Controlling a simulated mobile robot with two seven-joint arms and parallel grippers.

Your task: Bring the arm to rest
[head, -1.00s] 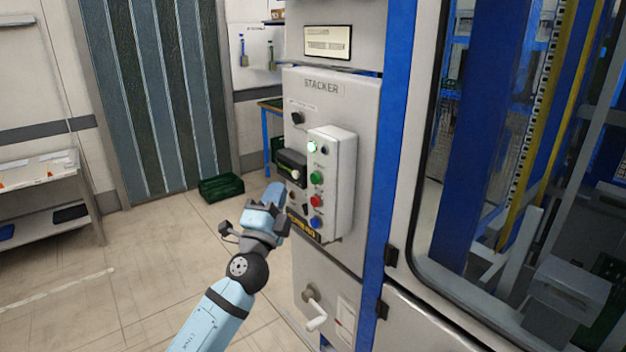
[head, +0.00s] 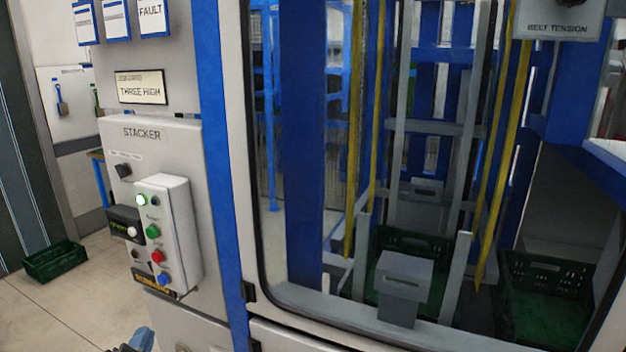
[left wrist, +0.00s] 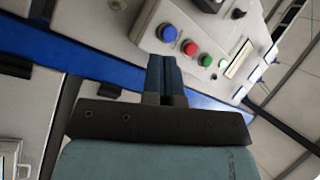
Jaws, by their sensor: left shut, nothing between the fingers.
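My left gripper (left wrist: 164,62) is shut and empty, its two dark fingers together in the left wrist view. It is below and apart from the button box (head: 168,235) of the stacker panel, whose buttons show beyond the fingertips. In the head view only a bit of my left arm (head: 140,341) shows at the bottom edge; its fingers cannot be made out there. The box carries a lit button (head: 141,200), a green button (head: 153,231), a red button (head: 157,256) and a blue button (head: 164,279). My right gripper is not in view.
The stacker cabinet (head: 212,325) stands close, with a blue post (head: 222,120) and a large window. Behind the window are green crates (head: 540,310) and yellow rails. A sign reads THREE HIGH (head: 142,88). A green crate (head: 55,262) lies on the open floor at left.

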